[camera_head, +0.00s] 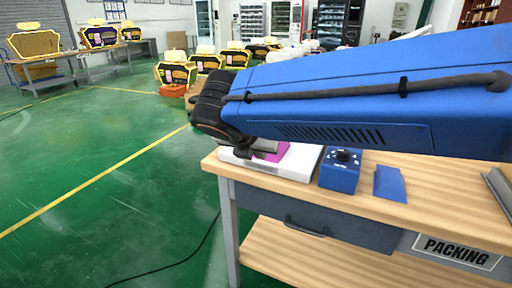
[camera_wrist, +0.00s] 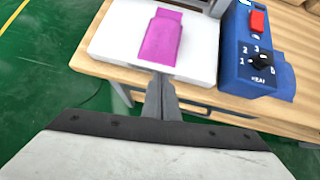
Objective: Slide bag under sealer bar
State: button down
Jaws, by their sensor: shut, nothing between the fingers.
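A magenta bag (camera_wrist: 161,36) lies flat on the white platform (camera_wrist: 112,38) of the sealer, its narrower end toward the top of the wrist view. In the head view the bag (camera_head: 275,152) is partly hidden by my arm. My gripper (camera_wrist: 161,80) is shut and empty, its fingertips close to the bag's near edge; contact cannot be told. The blue sealer control box (camera_wrist: 256,52), with a red switch and a dial, stands right of the platform. A grey metal part (camera_wrist: 207,5) shows at the top edge; the sealer bar cannot be made out clearly.
A blue flat piece (camera_head: 389,184) lies on the wooden packing table (camera_head: 440,205), right of the control box. A grey rail (camera_head: 498,190) is at the right edge. Green floor is open at left.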

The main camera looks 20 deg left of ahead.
jog(key=w, duration=0.1)
jog(key=w+f, duration=0.1)
jog(key=w, duration=0.1)
jog(key=w+f, duration=0.1)
jog(key=shift+w+f, duration=0.15)
jog(key=shift+w, duration=0.2)
jog(key=shift+w+a, duration=0.1)
jog(key=shift+w, duration=0.7)
jog(key=shift+w, duration=0.1)
jog(key=w, duration=0.5)
jog(key=shift+w+a, duration=0.15)
jog(key=shift+w, duration=0.25)
jog(key=shift+s, duration=0.1)
